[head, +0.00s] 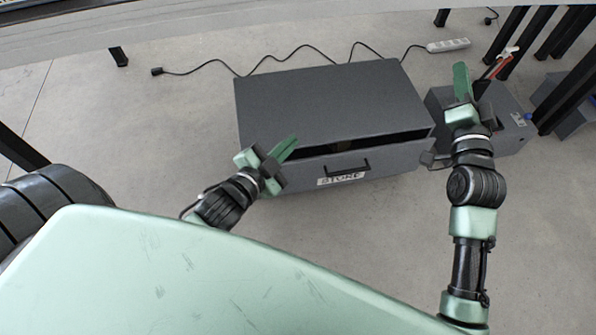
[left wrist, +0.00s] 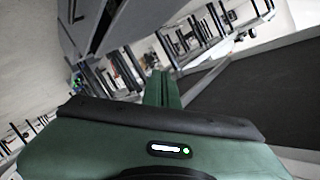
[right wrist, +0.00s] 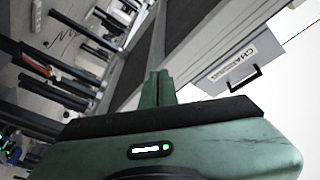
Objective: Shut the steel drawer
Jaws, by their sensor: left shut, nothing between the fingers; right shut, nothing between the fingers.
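The steel drawer (head: 384,172) is the dark grey front of a low cabinet (head: 325,95) on the floor. It carries a black bar handle (head: 347,170) and a white label that seems to read STORE. A dark gap along the cabinet's top edge shows the drawer partly out. My left gripper (head: 288,147) is shut and empty at the drawer's left front corner; I cannot tell if it touches. Its green fingers show in the left wrist view (left wrist: 162,78). My right gripper (head: 461,70) is shut and empty, right of the cabinet. Its fingers show in the right wrist view (right wrist: 157,80).
A smaller grey box (head: 505,120) stands right of the cabinet, partly behind my right gripper. A black cable runs behind to a white power strip (head: 449,45). Dark table legs (head: 560,40) stand at right. A labelled panel with handle (right wrist: 235,70) shows in the right wrist view. Floor in front is clear.

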